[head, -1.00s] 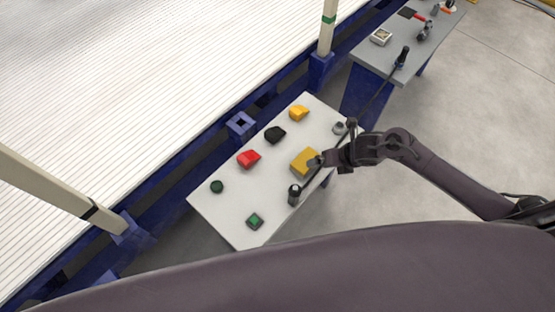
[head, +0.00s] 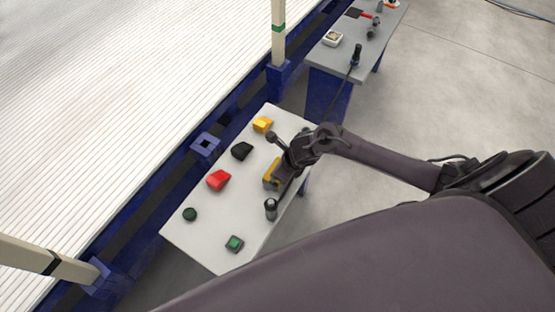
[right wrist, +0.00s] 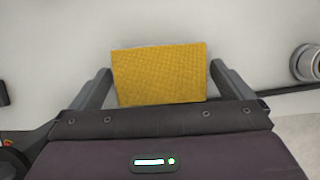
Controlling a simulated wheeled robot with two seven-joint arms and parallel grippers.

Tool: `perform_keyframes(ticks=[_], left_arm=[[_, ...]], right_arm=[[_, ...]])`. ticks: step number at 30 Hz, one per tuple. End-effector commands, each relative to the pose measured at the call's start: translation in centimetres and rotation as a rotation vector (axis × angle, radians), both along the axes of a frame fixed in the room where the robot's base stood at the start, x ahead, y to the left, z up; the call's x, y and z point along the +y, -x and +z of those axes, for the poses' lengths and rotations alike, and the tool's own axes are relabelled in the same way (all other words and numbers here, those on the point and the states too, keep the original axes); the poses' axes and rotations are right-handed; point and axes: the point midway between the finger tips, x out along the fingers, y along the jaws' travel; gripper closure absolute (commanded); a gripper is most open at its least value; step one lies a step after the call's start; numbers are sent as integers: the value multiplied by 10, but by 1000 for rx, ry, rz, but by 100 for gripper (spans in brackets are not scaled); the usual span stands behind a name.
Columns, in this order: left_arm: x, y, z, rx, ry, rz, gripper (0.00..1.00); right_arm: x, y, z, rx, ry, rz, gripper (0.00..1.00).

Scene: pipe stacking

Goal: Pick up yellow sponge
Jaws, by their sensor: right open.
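The yellow sponge (head: 270,173) lies on the white table, partly covered by my right gripper in the head view. In the right wrist view the sponge (right wrist: 160,74) is a flat textured yellow block between the two fingers. My right gripper (right wrist: 160,82) is open, with one finger on each side of the sponge. A narrow gap shows at each side, so the fingers look apart from it. In the head view my right gripper (head: 275,160) reaches over the sponge from the right. My left gripper is in neither view.
The white table (head: 205,243) also holds a red block (head: 218,180), a black block (head: 242,151), an orange-yellow block (head: 263,125), a dark cylinder (head: 271,209) and small green items. A round metal part (right wrist: 308,63) is right of the gripper. A grey table (head: 335,62) stands farther back.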

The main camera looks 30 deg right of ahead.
Motion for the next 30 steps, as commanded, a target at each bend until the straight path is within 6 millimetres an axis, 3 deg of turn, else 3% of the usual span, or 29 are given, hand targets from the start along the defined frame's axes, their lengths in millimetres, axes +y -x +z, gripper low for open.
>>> perform_keyframes(ticks=[5,14,23,30], left_arm=[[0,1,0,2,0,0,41],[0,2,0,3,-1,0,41],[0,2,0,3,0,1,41],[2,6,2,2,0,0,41]], right_arm=[[0,0,0,-1,-1,0,0],[0,0,0,-1,-1,-1,36],[0,-1,3,-2,-1,-1,36],[-1,-2,29,-5,-1,0,36]])
